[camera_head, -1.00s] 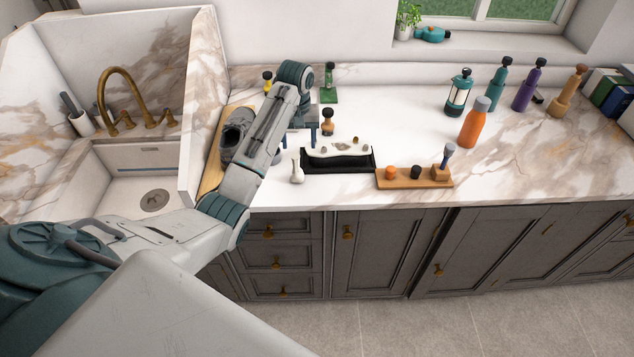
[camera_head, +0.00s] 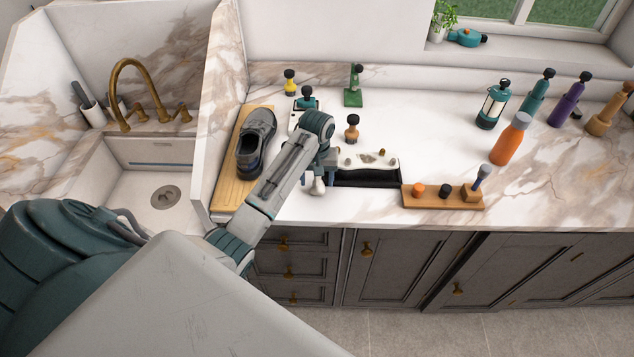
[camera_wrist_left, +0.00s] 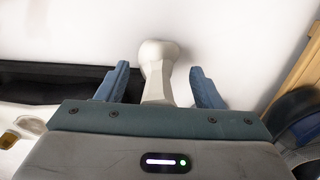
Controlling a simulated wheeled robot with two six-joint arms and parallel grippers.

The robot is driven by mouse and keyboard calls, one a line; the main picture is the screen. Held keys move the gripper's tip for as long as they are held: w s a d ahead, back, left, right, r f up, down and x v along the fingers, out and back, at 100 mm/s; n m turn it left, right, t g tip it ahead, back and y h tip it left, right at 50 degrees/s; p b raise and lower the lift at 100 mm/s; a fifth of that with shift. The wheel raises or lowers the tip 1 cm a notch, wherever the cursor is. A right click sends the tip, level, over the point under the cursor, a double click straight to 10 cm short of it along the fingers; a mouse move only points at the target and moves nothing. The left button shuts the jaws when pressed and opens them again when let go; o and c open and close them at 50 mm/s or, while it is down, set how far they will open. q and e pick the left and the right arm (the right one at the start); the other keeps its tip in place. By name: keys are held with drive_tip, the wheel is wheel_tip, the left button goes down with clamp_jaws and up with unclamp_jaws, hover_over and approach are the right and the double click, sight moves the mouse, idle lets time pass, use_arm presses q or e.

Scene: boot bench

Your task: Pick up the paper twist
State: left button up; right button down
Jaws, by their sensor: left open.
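The paper twist (camera_head: 318,187) is a small off-white piece with a rounded end, on the white counter left of the black tray; my gripper partly covers it in the head view. In the left wrist view the paper twist (camera_wrist_left: 157,53) shows between the two blue fingers, with its rounded end past the tips and its narrower part toward the palm. My left gripper (camera_wrist_left: 158,76) is open, with a gap on each side of the twist. In the head view my left gripper (camera_head: 319,178) is low over it. My right gripper is in neither view.
A black tray (camera_head: 365,180) with a white, lumpy-topped piece is right beside my gripper. A wooden block rack (camera_head: 433,203) lies further right. A grey shoe (camera_head: 256,140) on a wooden board (camera_head: 232,187) is left of my arm. Bottles stand at the back right.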

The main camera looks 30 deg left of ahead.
use_arm(q)
drive_tip(key=shift+s+d+r, duration=0.1)
drive_tip(key=shift+d, duration=0.05)
drive_tip(key=shift+s+d+r, duration=0.2)
drive_tip(key=shift+c, duration=0.9)
drive_tip(key=shift+s+d+r, duration=0.15)
drive_tip(key=shift+s+r, duration=0.05)
drive_tip(key=shift+s, duration=0.05)
drive_tip(key=c, duration=0.7)
drive_tip(key=shift+c, duration=0.4)
drive_tip(key=shift+f, duration=0.1)
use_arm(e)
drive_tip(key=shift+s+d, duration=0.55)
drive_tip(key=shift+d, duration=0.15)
use_arm(q)
drive_tip(key=shift+w, duration=0.1)
drive_tip(key=shift+w, duration=0.1)
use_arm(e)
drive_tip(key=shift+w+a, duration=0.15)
